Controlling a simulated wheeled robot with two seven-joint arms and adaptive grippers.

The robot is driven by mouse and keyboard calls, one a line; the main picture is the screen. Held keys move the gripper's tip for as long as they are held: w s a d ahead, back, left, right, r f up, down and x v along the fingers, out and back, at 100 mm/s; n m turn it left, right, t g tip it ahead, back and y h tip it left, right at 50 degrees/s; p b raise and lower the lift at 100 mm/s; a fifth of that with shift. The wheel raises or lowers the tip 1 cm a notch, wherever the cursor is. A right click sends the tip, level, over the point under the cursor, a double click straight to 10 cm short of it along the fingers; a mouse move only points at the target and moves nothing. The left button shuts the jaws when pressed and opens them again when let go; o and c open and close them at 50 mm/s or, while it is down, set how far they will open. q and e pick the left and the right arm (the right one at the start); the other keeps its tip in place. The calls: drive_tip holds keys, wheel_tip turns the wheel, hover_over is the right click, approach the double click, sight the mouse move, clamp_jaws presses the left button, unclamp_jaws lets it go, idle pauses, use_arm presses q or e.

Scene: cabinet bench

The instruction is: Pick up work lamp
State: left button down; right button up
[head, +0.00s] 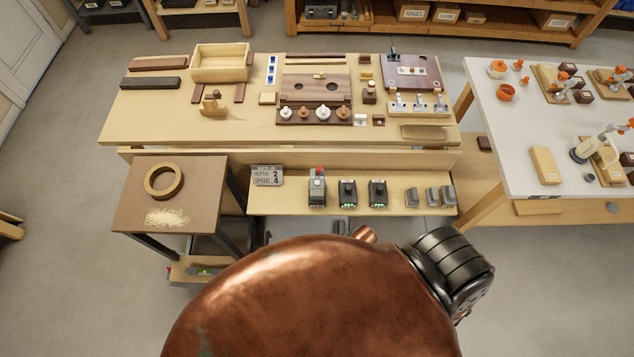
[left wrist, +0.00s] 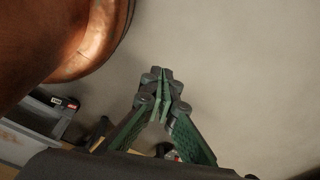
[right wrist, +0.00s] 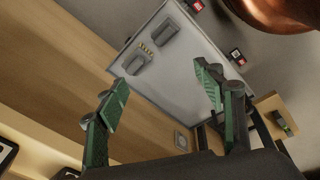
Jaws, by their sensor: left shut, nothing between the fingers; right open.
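What looks like the work lamp (head: 578,154) stands on the white table at the right of the head view. It has a dark round base and a pale jointed arm reaching right toward the picture edge, where an orange part shows. Its far end is partly cut off or unclear. My left gripper (left wrist: 164,78) is shut and empty over bare floor in the left wrist view. My right gripper (right wrist: 160,84) is open and empty in the right wrist view, in front of a pale grey panel. Neither gripper shows in the head view, and both are away from the lamp.
The white table (head: 504,165) also bears orange pots, small mounted fixtures and a wooden block (head: 545,166). A wooden bench (head: 240,128) with tools and a box stands left of it. A small brown table (head: 130,210) holds a ring. Grey floor is free around them.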

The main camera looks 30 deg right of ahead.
sight(317, 178)
drive_tip(key=w+a+r+n+t+p, duration=0.1)
drive_tip(key=w+a+r+n, duration=0.2)
drive_tip(key=r, duration=1)
drive_tip(key=w+r+n+p, duration=0.25)
drive_tip(key=w+r, duration=0.35)
drive_tip(key=r, duration=0.7)
drive_tip(key=w+n, duration=0.4)
drive_tip(key=n, duration=0.1)
drive_tip(key=w+n+h, duration=0.1)
drive_tip(key=w+n, duration=0.4)
drive_tip(key=n, duration=0.1)
drive_tip(key=w+n, duration=0.4)
drive_tip(key=n, duration=0.2)
drive_tip(key=shift+w+f+h+b, duration=0.25)
drive_tip(key=shift+f+h+b, duration=0.1)
drive_tip(key=shift+h, duration=0.05)
drive_tip(key=shift+w+d+f+n, duration=0.25)
drive_tip(key=shift+w+n, duration=0.25)
drive_tip(key=shift+n, duration=0.25)
drive_tip(key=x, duration=0.7)
drive_tip(key=shift+w+d+f+b, duration=0.15)
drive_tip(key=shift+w+b, duration=0.1)
drive_tip(key=shift+b, duration=0.15)
use_arm(q)
drive_tip(key=shift+s+r, duration=0.95)
drive_tip(key=shift+r, duration=0.25)
use_arm(e)
drive_tip(key=shift+c, duration=0.2)
